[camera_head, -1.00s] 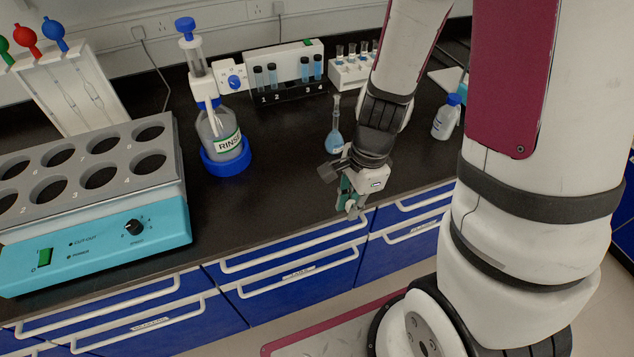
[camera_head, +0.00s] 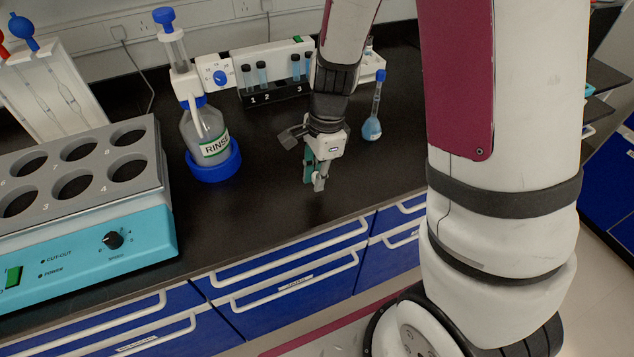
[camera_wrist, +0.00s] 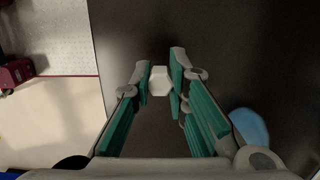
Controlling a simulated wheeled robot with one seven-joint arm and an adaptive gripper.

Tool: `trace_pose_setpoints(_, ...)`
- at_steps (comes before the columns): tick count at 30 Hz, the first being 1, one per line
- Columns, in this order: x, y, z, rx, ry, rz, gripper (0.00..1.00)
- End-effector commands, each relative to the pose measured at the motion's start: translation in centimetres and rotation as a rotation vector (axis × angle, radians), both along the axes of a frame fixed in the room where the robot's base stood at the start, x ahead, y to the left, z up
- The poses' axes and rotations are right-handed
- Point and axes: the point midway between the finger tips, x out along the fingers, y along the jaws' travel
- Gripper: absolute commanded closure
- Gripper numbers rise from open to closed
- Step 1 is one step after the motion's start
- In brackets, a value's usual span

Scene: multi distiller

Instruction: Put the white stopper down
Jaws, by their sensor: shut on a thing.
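My gripper (camera_head: 316,183) is over the black bench, near its front edge. In the wrist view, its green-padded fingers (camera_wrist: 160,82) are closed on the small white stopper (camera_wrist: 160,80), which sits between the fingertips. The stopper is too small and covered to make out clearly in the head view. The dark bench top (camera_wrist: 225,50) lies below it; I cannot tell whether the stopper touches it.
A blue-stoppered flask with blue liquid (camera_head: 372,128) stands right of my gripper. A rinse bottle (camera_head: 205,135) in a blue ring and a teal-fronted heating block (camera_head: 100,235) stand left. A tube rack (camera_head: 275,95) is behind. Bench between bottle and gripper is clear.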

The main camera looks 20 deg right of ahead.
Motion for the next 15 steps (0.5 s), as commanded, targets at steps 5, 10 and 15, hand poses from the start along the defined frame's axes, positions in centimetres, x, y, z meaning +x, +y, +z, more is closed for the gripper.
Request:
trace_pose_setpoints(5, -0.1, -0.1, -2.5, 0.0, 0.003, -0.003, 0.93)
trace_pose_setpoints(10, -0.1, 0.0, -2.6, 0.0, 0.0, -0.001, 0.93)
trace_pose_setpoints(15, 0.0, 0.0, -2.8, 0.0, 0.0, -0.001, 0.93)
